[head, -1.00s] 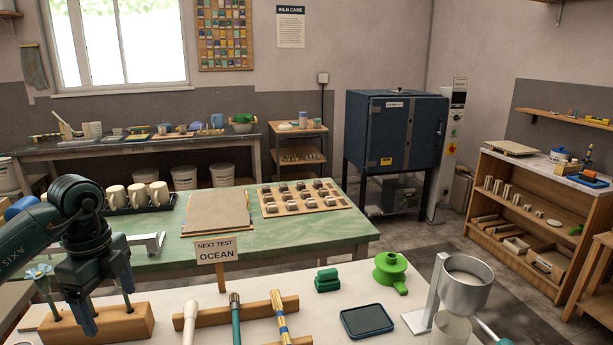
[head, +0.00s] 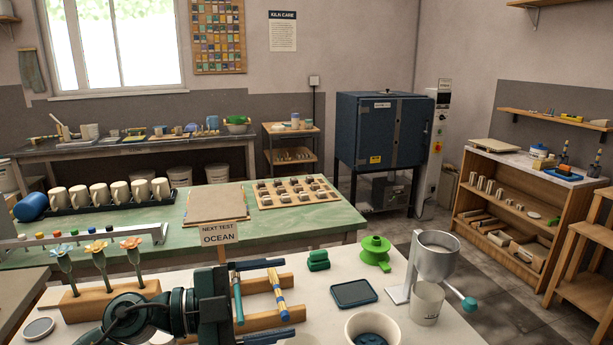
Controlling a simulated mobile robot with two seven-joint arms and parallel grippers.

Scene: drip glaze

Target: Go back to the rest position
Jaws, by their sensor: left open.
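My left gripper (head: 282,300) is low in the middle of the head view, over the white worktable (head: 345,265). Its arm comes in from the lower left. The gripper points right with its two fingers apart, and nothing shows held between them. Behind and between the fingers are a wooden brush rest (head: 262,321), a teal-handled brush (head: 238,303) and a blue and yellow brush (head: 277,290). I cannot tell whether the fingers touch them. My right gripper is not in view.
A wooden block with flower-topped tools (head: 100,300) stands left of the gripper. To its right are a dark tray (head: 353,293), a white bowl (head: 373,326), a cup (head: 427,303) and a metal funnel on a stand (head: 434,256). A sign (head: 218,234) stands behind.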

